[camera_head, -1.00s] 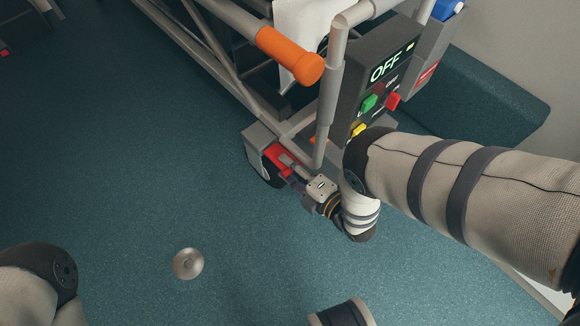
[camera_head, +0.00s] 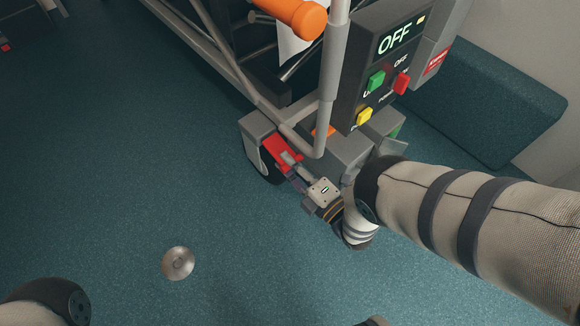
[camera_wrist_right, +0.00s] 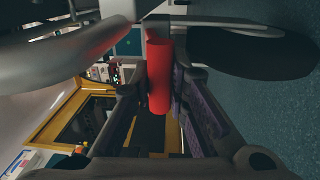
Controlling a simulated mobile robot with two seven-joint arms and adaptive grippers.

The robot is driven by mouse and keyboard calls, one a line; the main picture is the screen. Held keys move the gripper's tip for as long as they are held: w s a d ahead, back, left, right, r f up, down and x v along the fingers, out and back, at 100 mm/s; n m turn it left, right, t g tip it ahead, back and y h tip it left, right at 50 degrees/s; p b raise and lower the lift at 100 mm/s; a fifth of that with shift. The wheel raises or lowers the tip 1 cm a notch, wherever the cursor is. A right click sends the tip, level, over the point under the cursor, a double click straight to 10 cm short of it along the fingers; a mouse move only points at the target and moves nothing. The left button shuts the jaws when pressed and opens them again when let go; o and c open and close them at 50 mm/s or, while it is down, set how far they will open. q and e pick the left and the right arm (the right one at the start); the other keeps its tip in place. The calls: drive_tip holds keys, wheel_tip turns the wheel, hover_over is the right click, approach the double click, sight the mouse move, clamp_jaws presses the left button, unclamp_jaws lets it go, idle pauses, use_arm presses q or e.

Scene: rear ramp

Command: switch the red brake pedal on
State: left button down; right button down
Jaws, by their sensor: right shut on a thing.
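The red brake pedal (camera_head: 278,151) sits low on the cart's near corner, above a wheel, in the head view. My right gripper (camera_head: 296,172) reaches it from the lower right and is shut on it. In the right wrist view the red pedal (camera_wrist_right: 159,75) stands between the two fingers of my right gripper (camera_wrist_right: 160,95). The fingers hide part of the pedal in the head view. My left gripper is not in view; only part of my left arm shows at the lower left.
The cart's grey frame (camera_head: 327,90) rises above the pedal, with an orange handle (camera_head: 300,17). A control box (camera_head: 385,60) reads OFF and carries green, red and yellow buttons. A round metal disc (camera_head: 178,263) lies on the floor.

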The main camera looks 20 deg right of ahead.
drive_tip(key=c, duration=1.5)
unclamp_jaws()
drive_tip(key=shift+c, duration=0.2)
drive_tip(key=v, duration=0.7)
drive_tip(key=shift+s, duration=0.25)
drive_tip(key=shift+d+f, duration=0.1)
